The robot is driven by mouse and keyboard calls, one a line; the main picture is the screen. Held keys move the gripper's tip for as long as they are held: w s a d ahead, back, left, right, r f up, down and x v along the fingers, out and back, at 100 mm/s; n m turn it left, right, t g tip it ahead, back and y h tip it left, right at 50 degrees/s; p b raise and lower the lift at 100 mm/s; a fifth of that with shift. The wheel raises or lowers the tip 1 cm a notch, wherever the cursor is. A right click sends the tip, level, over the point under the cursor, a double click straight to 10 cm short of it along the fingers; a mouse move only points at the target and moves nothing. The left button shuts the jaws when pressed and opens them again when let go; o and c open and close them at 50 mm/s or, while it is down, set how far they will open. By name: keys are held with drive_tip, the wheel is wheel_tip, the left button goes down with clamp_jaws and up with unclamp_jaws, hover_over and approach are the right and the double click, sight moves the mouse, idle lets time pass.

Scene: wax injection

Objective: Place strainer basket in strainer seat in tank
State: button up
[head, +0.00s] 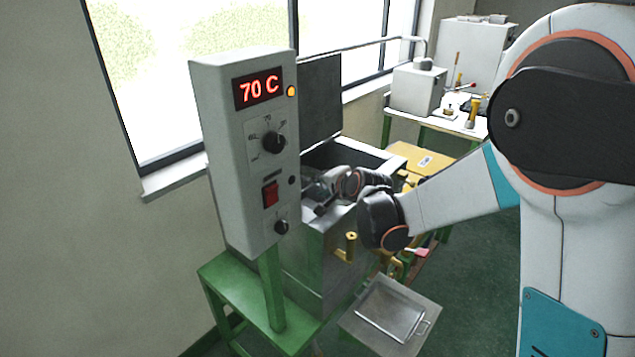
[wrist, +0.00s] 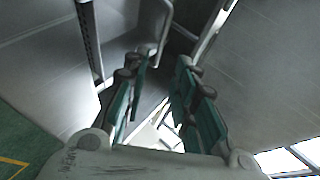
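The grey metal tank (head: 318,255) stands on a green frame with its dark lid (head: 320,100) raised. My arm reaches over the tank's right side, and my gripper (head: 322,190) is at the opening, partly hidden by the control box and the wrist. In the wrist view, the two green-padded fingers of my gripper (wrist: 162,75) are apart, with no object clearly held between them. A bent metal bar (wrist: 165,30) and a perforated metal strip (wrist: 89,40) lie beyond the fingertips. I cannot tell whether either belongs to the strainer basket or its seat.
A control box (head: 245,150) reading 70 C stands close to the tank's left front. A brass valve handle (head: 350,245) sticks out of the tank's front. A shallow metal tray (head: 393,308) rests on a low shelf. A white bench (head: 440,120) with equipment is behind.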

drive_tip(key=s+d+r+n+h, duration=0.1)
drive_tip(key=s+d+r+n, duration=0.1)
drive_tip(key=s+d+r, duration=0.3)
drive_tip(key=s+d+r+n+g+h, duration=0.1)
drive_tip(key=s+d, duration=0.2)
drive_tip(key=s, duration=0.4)
drive_tip(key=s+d+r+n, duration=0.2)
drive_tip(key=s+d+r, duration=0.1)
drive_tip(key=s, duration=0.4)
drive_tip(key=s+d+f+n+g+h, duration=0.1)
drive_tip(key=s+d, duration=0.3)
drive_tip(key=s, duration=0.5)
drive_tip(key=s+d+f+n+g+h, duration=0.1)
drive_tip(key=s+d+n, duration=0.3)
drive_tip(key=s, duration=0.6)
drive_tip(key=shift+d+g+h+p, duration=0.3)
drive_tip(key=shift+d+h, duration=0.3)
drive_tip(key=shift+d, duration=0.05)
drive_tip(key=shift+f, duration=0.15)
